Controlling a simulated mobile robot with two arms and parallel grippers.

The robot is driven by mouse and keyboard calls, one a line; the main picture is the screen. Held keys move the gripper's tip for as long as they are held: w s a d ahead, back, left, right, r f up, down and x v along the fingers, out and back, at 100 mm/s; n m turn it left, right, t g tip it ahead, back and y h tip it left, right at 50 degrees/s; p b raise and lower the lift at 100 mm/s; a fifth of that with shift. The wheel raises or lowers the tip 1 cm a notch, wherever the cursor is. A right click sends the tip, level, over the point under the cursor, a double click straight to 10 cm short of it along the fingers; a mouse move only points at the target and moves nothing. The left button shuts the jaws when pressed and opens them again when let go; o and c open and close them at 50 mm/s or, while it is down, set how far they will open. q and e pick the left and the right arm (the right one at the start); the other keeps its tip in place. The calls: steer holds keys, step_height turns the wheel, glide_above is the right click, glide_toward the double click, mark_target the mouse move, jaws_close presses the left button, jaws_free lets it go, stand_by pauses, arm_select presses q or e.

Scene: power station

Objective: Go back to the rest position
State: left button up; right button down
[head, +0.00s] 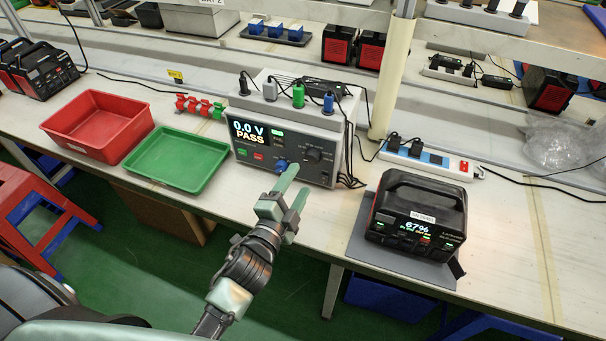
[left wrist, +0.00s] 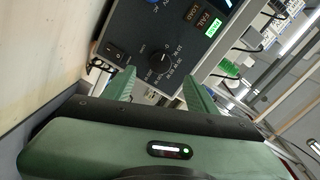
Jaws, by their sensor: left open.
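My left gripper (head: 291,199) is open and empty. Its green fingers point at the lower front of the grey tester box (head: 285,140), close to a blue knob (head: 281,166). The tester's screen reads 0.0 V PASS. In the left wrist view, both fingers (left wrist: 160,88) stand apart in front of the tester's panel (left wrist: 150,40), with its dark dial between and above them. I cannot tell whether a fingertip touches the panel. My right gripper is not in view.
A black power station (head: 418,215) showing 67% sits on a grey mat to the right. A green tray (head: 177,161) and a red bin (head: 97,124) stand to the left. A white power strip (head: 428,158) lies behind the station. Cables run across the bench.

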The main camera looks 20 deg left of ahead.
arm_select(q)
steer(key=shift+s, duration=0.4)
